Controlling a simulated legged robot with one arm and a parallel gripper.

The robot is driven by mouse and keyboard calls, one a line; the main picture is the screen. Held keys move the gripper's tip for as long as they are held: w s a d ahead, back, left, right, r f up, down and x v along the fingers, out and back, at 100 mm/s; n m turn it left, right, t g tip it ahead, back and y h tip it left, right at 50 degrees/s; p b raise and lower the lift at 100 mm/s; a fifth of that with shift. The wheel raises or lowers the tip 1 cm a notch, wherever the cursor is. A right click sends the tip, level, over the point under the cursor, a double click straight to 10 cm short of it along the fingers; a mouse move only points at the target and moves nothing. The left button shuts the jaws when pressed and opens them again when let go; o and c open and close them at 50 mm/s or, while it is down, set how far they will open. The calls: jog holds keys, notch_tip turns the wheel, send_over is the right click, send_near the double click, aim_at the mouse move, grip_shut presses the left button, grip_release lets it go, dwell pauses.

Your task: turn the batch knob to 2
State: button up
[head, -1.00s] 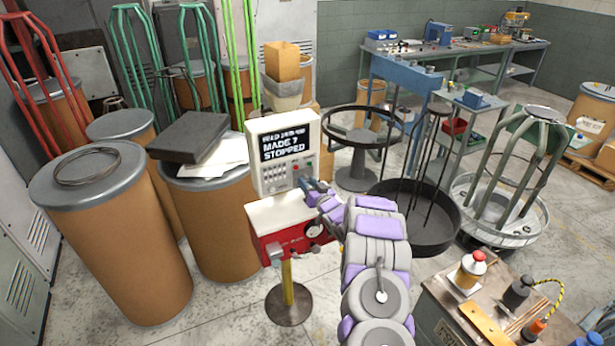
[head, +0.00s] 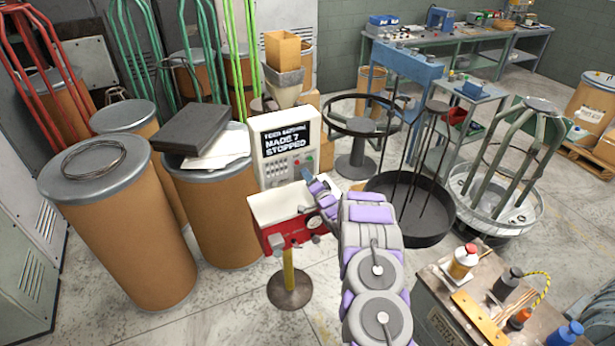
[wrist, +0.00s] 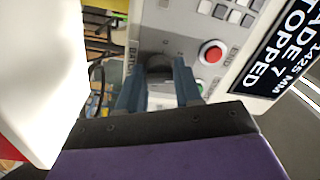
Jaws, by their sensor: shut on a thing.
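The white control box (head: 287,148) stands on a red-and-white unit (head: 290,213) and its screen reads MADE 7 and STOPPED. My gripper (head: 309,178) is at the lower right of the box's panel. In the wrist view my blue gripper fingers (wrist: 158,86) point at the panel and are shut on a dark round knob (wrist: 159,63), which shows between the tips. The knob's pointer and any numbers around it cannot be read, so its setting cannot be told. In the head view the knob is hidden by my gripper.
A red button (wrist: 211,53) and grey keys (wrist: 222,12) lie close beside my fingers. Tall brown drums (head: 120,225) stand left, a black round tray (head: 410,210) stands right, and a workbench (head: 490,305) is at the lower right.

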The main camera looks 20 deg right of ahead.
jog(key=shift+d+f+m, duration=0.1)
jog(key=shift+d+m, duration=0.05)
jog(key=shift+m, duration=1.15)
jog(key=shift+s, duration=0.1)
jog(key=o, duration=0.6)
jog(key=shift+f, duration=0.1)
jog(key=o, duration=0.4)
jog(key=shift+d, duration=0.2)
jog(key=shift+a, duration=0.1)
jog(key=s, duration=1.1)
jog(key=s+d+f+p, duration=0.1)
jog(key=s, duration=0.5)
